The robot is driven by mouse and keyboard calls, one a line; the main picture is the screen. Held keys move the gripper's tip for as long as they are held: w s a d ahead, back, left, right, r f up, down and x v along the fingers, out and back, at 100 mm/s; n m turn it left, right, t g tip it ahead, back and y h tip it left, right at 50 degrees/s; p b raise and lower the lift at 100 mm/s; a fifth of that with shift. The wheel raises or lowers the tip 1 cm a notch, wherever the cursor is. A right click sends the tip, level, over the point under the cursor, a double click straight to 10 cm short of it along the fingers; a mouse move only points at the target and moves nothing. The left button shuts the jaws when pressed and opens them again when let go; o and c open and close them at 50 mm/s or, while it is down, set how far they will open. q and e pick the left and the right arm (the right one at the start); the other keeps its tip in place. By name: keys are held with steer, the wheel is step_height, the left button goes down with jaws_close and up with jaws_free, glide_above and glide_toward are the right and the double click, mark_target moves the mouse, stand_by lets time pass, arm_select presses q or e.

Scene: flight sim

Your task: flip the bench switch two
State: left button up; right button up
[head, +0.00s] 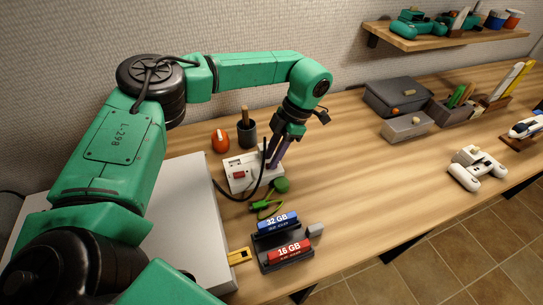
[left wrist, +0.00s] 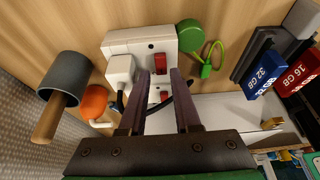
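The bench switch unit is a white power strip (head: 243,183) on the desk, with a red rocker switch (head: 238,175) visible in the head view. In the left wrist view the strip (left wrist: 125,47) shows one red switch (left wrist: 160,63) just beyond my fingertips and another red switch (left wrist: 163,95) between the fingers. A white plug (left wrist: 120,70) with a black cable sits in the strip beside them. My left gripper (head: 272,163) points down over the strip's far end, its two fingers apart and nothing held between them. I cannot tell whether a fingertip touches the strip. My right gripper is out of view.
An orange object (head: 220,141) and a dark cup (head: 246,133) stand behind the strip. A green round object (head: 281,184) and a green cable (head: 262,206) lie beside it. A cartridge holder (head: 272,252) stands in front. The desk to the right is clear up to the game controller (head: 477,169).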

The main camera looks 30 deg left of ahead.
arm_select(q)
steer(key=shift+s+f, duration=0.35)
steer(key=shift+f, duration=0.2)
steer(key=shift+w+a+f, duration=0.1)
jaws_close()
steer(key=shift+s+a+t+h, duration=0.15)
steer(key=shift+s+t+h, duration=0.05)
steer(key=shift+t+h, duration=0.3)
steer(key=shift+s+a+f+t+h+b, duration=0.15)
steer(key=shift+f+t+h+b, duration=0.1)
steer(key=shift+t+h+b, duration=0.35)
steer(key=shift+r+t, duration=0.2)
steer(key=shift+t, duration=0.1)
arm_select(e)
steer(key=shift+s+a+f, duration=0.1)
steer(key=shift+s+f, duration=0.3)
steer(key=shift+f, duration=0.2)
